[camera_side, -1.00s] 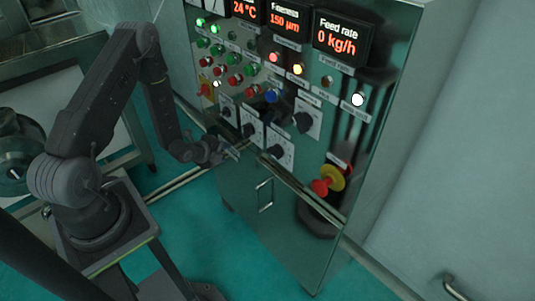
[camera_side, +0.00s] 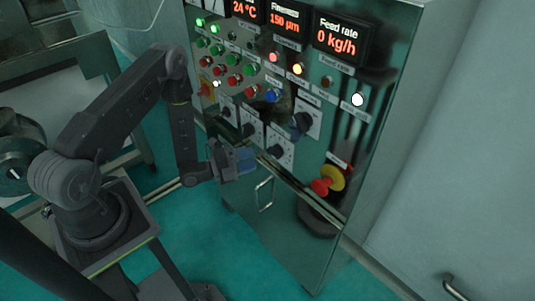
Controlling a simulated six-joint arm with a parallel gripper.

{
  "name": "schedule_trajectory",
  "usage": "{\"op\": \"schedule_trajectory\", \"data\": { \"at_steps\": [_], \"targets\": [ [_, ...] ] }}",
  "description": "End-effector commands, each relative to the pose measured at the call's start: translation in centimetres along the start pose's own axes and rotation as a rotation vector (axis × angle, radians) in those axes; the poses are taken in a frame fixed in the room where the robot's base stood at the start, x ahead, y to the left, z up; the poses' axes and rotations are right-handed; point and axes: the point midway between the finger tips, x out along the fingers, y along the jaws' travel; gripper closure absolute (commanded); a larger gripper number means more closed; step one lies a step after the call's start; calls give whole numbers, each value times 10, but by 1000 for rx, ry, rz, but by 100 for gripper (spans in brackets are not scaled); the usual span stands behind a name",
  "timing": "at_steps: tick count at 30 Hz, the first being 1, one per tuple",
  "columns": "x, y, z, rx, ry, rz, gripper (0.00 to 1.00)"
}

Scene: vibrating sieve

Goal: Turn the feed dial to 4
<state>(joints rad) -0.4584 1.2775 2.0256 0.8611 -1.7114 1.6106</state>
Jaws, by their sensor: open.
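The control cabinet (camera_side: 240,187) carries several dark rotary dials on pale plates. One dial (camera_side: 303,123) sits at the upper right of the group, another (camera_side: 276,151) lower down, and another (camera_side: 248,130) to their left. The labels and scale numbers are too small to read, so I cannot tell which is the feed dial or where it points. The feed rate display (camera_side: 338,37) reads 0 kg/h. My gripper (camera_side: 246,160) is in front of the cabinet, left of and below the lower dial, apparently apart from it. It is open and holds nothing visible.
Green, red and blue buttons (camera_side: 271,96) fill the panel above the dials. A red and yellow emergency stop (camera_side: 328,180) sticks out at the lower right. A rail (camera_side: 300,187) runs across the cabinet front above a door handle (camera_side: 264,194). Teal floor lies below.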

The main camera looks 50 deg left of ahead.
Motion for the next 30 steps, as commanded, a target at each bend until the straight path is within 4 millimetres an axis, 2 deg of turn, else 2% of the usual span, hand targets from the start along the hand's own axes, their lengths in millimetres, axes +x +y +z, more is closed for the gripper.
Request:
{"op": "schedule_trajectory", "data": {
  "at_steps": [3,9,15,22,23,30],
  "targets": [
    [24,-1,-1,3,5,-2,57],
    [52,0,-1,1,2,-1,57],
    [62,0,0,-1,-1,0,57],
    [63,0,0,-1,-1,0,57],
    [63,0,0,-1,-1,0,58],
    [63,0,0,-1,-1,0,81]
  ]
}}
